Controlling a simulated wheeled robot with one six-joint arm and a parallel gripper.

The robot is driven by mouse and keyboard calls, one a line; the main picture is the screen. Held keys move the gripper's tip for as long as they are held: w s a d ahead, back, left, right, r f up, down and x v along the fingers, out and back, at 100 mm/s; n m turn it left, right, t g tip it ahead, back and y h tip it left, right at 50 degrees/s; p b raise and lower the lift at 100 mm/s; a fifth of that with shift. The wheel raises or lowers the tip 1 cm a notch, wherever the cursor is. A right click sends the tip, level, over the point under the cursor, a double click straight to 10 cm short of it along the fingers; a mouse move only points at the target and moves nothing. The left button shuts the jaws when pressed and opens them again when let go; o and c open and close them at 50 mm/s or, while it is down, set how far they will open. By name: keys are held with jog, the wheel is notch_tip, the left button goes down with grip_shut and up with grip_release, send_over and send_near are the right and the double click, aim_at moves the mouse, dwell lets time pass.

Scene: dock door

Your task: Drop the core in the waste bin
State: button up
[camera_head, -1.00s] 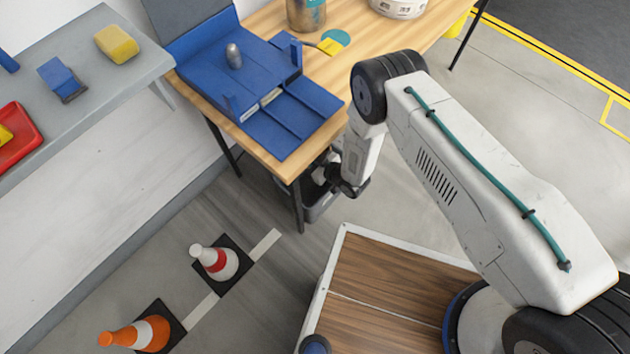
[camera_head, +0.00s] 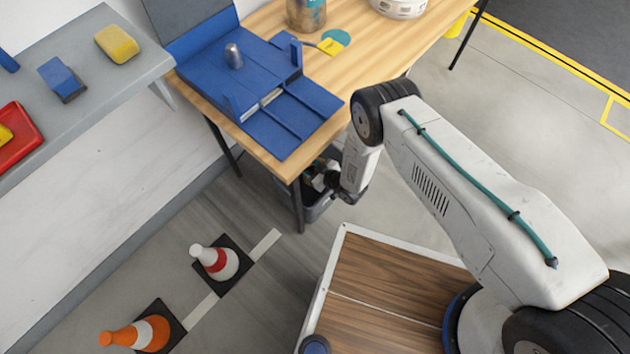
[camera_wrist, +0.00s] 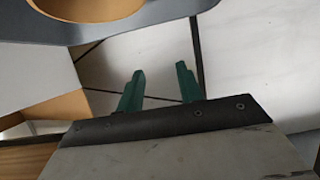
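The waste bin (camera_head: 318,212) is a dark grey container on the floor, partly under the table's front corner. Several small dark and light items show inside it. My gripper (camera_head: 338,190) is at the bin's right side in the head view and hides part of it; its height over the bin is hard to judge. In the wrist view my gripper's two green fingers (camera_wrist: 160,72) stand apart with nothing between them. I cannot pick out the core for certain in either view. A rounded tan shape (camera_wrist: 88,8) within a grey-blue border is cut off at the wrist view's top left.
A table leg (camera_head: 298,205) stands beside the bin. A grey shelf (camera_head: 90,95) is at left.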

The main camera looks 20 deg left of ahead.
jog(key=v, duration=0.7)
jog(key=shift+d+r, duration=0.15)
jog(key=shift+d, duration=0.2)
jog(key=shift+s, duration=0.15)
